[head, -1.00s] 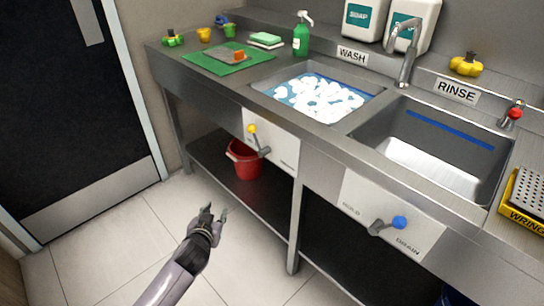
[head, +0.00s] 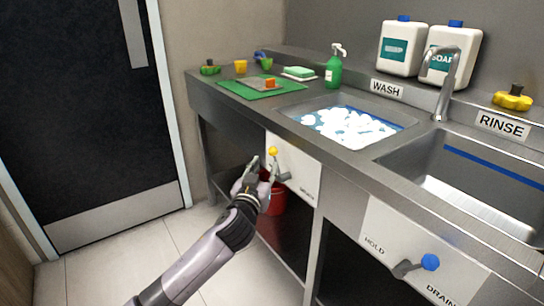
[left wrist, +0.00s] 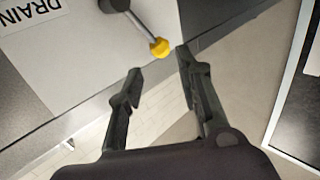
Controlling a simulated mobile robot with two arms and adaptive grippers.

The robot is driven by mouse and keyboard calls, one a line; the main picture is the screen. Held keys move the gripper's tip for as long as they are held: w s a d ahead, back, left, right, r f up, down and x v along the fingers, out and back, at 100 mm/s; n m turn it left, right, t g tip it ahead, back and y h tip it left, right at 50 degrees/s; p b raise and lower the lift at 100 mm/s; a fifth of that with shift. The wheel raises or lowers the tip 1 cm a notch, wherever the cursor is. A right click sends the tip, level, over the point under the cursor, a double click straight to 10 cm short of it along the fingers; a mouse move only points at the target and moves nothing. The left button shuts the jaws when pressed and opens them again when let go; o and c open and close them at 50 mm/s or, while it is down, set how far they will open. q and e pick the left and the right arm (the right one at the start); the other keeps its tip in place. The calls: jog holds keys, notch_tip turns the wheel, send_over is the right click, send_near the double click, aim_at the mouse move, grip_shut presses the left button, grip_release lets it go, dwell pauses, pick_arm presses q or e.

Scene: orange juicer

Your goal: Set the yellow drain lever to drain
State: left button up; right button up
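The yellow drain lever (head: 273,152) is on the white panel (head: 306,172) below the wash basin (head: 345,127). Its yellow knob points up and left, away from the drain label, which is partly hidden in the head view. In the left wrist view the yellow knob (left wrist: 159,47) sits on a grey rod, just beyond and between the fingertips. My left gripper (head: 263,162) is open and empty beside the knob; I cannot tell whether a finger touches it. My right gripper is not in view.
The blue lever (head: 430,262) is on the rinse panel to the right. A red bucket (head: 277,200) stands on the lower shelf behind my left gripper. The floor (head: 150,250) to the left is clear, up to the dark door (head: 85,120).

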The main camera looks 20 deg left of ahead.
aim_at(272, 154)
pick_arm(q)
jog(key=w, duration=0.5)
jog(key=w+b, duration=0.1)
jog(key=w, duration=0.2)
jog(key=shift+w+a, duration=0.2)
jog(key=shift+a, duration=0.05)
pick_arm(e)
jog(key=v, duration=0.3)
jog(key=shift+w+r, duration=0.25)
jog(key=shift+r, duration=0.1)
pick_arm(q)
jog(key=shift+c, duration=0.2)
grip_shut()
